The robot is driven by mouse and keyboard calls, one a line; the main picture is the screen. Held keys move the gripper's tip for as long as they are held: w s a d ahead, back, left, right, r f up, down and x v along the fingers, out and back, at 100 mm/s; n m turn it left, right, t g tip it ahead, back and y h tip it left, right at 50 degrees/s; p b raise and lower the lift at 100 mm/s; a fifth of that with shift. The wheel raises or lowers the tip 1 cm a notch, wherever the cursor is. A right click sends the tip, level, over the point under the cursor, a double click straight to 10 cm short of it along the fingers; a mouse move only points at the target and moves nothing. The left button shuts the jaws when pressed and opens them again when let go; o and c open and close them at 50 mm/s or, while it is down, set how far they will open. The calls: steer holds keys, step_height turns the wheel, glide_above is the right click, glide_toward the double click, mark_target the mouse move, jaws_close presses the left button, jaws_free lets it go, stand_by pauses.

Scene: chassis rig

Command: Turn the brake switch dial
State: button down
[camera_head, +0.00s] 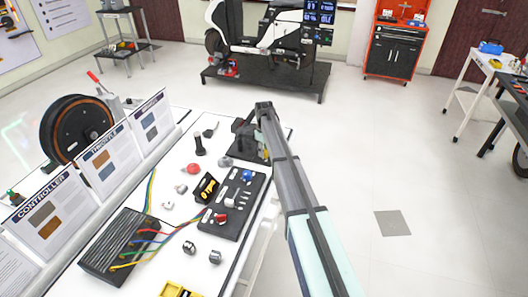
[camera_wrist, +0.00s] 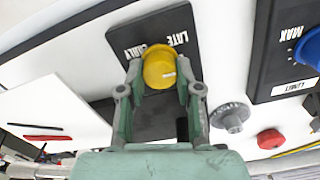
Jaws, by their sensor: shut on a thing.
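A yellow dial (camera_wrist: 158,65) stands on a black plate (camera_wrist: 168,28) with white lettering that is partly covered; I take it as the brake switch dial. My gripper (camera_wrist: 157,84) has its two fingers on either side of the dial, shut on it. The dial carries a small white mark on its face. In the head view my gripper (camera_head: 246,136) is at the far end of the white table, over the black plate, and my arm hides part of it. Only a bit of yellow (camera_head: 266,154) shows there.
A grey knob (camera_wrist: 230,116) and a red knob (camera_wrist: 270,139) stand close to the right finger. A black panel with a blue knob (camera_wrist: 308,48) lies farther right. Upright sign boards (camera_head: 103,157) line the table's left side. A black box (camera_head: 120,247) with coloured wires is nearer.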

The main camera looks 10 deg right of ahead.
steer(key=c, duration=0.8)
jaws_free()
steer(key=shift+r, duration=0.1)
step_height(320, 180, up, 12)
steer(key=shift+f, duration=0.1)
